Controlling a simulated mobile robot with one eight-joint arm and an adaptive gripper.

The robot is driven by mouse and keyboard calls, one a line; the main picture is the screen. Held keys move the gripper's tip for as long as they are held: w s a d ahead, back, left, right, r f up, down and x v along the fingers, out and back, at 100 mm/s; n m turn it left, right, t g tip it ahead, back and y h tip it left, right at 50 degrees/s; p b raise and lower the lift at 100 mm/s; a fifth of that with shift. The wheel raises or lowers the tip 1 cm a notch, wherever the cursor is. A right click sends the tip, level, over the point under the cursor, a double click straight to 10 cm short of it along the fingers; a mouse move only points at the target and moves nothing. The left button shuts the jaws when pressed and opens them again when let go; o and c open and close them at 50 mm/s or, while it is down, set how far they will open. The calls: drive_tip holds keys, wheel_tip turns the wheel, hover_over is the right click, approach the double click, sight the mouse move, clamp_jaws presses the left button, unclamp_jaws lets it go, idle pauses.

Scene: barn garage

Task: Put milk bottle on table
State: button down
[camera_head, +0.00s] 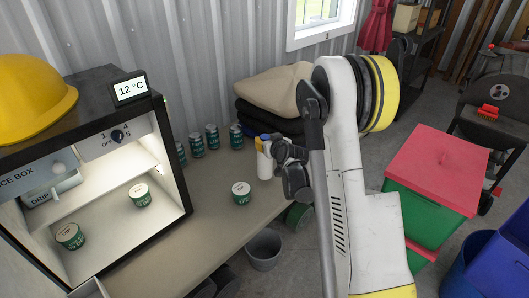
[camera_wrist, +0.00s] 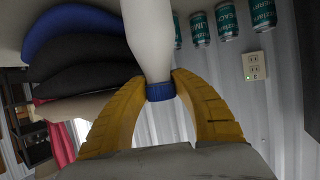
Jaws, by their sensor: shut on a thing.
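The white milk bottle (camera_head: 264,167) is upright at the right part of the table (camera_head: 205,222), near its edge. I cannot tell whether its base touches the top. My gripper (camera_head: 265,142) is shut on the bottle's upper end. In the wrist view, the yellow fingers of my gripper (camera_wrist: 160,88) close around the neck of the milk bottle (camera_wrist: 150,35), by its blue cap. The wrist picture is upside down, and the bottle's base is out of that frame.
Several green cans (camera_head: 212,137) stand along the wall, and a green tub (camera_head: 241,192) stands on the table. An open lit fridge (camera_head: 130,87) with a yellow hard hat (camera_head: 32,88) is at left. Folded sacks (camera_head: 272,92) lie behind the bottle. A bin (camera_head: 264,249) stands below.

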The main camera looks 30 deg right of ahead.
drive_tip(key=shift+a+f+b, duration=0.1)
drive_tip(key=shift+f+b, duration=0.8)
drive_tip(key=shift+f, duration=1.2)
drive_tip(key=shift+w+f, duration=0.1)
drive_tip(key=shift+f, duration=0.05)
drive_tip(key=c, duration=1.1)
unclamp_jaws()
drive_tip(key=shift+o, duration=0.2)
